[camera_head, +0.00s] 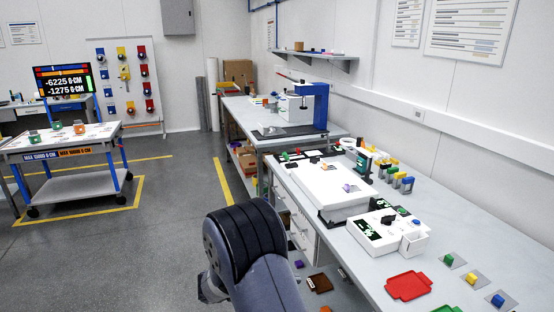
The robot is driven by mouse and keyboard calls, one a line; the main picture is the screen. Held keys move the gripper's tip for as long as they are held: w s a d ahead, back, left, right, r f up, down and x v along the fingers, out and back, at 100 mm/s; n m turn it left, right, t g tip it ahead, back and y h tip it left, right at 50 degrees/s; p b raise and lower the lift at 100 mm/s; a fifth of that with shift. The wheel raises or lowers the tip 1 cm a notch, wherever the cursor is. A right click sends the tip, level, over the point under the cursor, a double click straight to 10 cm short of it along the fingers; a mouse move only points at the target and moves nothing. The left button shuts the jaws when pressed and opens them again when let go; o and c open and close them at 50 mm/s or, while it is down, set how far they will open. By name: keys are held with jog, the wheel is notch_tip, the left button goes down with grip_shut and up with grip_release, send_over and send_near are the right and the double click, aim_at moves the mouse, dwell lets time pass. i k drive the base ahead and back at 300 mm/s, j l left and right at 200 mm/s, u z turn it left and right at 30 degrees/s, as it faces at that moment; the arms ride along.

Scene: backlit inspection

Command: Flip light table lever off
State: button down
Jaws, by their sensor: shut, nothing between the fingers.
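The light table (322,192) appears to be the low white box with a pale top on the long grey bench, right of centre. A small purple piece (347,188) lies on its top. Small dark, red and green parts sit along its far edge; they are too small to tell which one is the lever or how it stands. My arm (245,245) rises at the bottom centre, left of the light table and apart from it in the picture. My gripper is not in view.
A white device with a black knob (388,220) stands in front of the light table. A red tray (408,286) and several coloured blocks lie nearer on the bench. A blue press (321,105) stands on the bench behind. Open floor lies left of my arm.

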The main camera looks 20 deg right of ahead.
aim_at(285, 155)
jog(key=i+z, duration=0.1)
jog(key=i, duration=1.3)
jog(key=i+z, duration=0.15)
jog(key=i, duration=0.5)
jog(key=i+j+z, duration=0.1)
jog(key=i, duration=0.6)
jog(key=j, duration=0.1)
